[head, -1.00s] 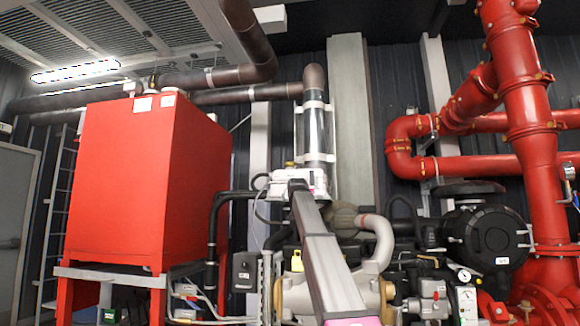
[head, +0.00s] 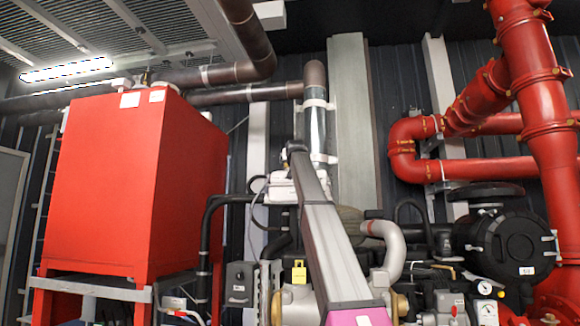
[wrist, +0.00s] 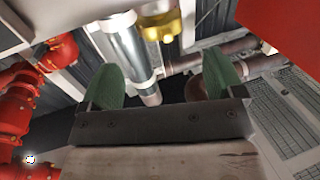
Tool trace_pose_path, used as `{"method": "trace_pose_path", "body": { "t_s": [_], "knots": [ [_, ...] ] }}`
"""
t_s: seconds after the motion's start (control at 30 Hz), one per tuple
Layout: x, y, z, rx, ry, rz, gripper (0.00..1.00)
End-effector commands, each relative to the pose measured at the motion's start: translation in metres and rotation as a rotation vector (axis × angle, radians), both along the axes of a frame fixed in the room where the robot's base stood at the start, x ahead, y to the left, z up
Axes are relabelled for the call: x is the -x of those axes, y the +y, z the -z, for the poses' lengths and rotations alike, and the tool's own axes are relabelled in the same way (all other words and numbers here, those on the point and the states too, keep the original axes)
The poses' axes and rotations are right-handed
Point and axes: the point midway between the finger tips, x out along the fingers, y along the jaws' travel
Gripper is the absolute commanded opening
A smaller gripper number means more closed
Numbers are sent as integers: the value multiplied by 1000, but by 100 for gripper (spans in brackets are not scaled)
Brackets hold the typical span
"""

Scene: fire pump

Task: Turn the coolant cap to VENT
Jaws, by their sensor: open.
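In the wrist view a yellow cap-like part (wrist: 161,24) shows at the top, beyond my fingers. It may be the coolant cap, but I cannot read any VENT mark on it. My gripper (wrist: 163,82) is open, with its two green finger pads apart and nothing between them. The yellow part lies beyond the fingertips, apart from them. In the head view my arm rises through the middle and hides what lies behind it. I cannot make out my fingers or the cap there.
A large red tank (head: 120,190) stands at the left on a frame. Red pipes (head: 540,110) stand at the right, beside a round black housing (head: 505,243). A silver pipe section (head: 315,130) rises behind my arm. A yellow tag (head: 299,272) hangs low, left of my arm.

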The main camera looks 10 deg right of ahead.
Motion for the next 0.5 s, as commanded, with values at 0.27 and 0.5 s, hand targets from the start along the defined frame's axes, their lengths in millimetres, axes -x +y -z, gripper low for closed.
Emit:
{"method": "trace_pose_path", "body": {
  "t_s": [0.27,0.5],
  "knots": [
    [-50,-3,-2,0,2,0,87],
    [-84,-4,-1,0,1,0,87]
  ]
}}
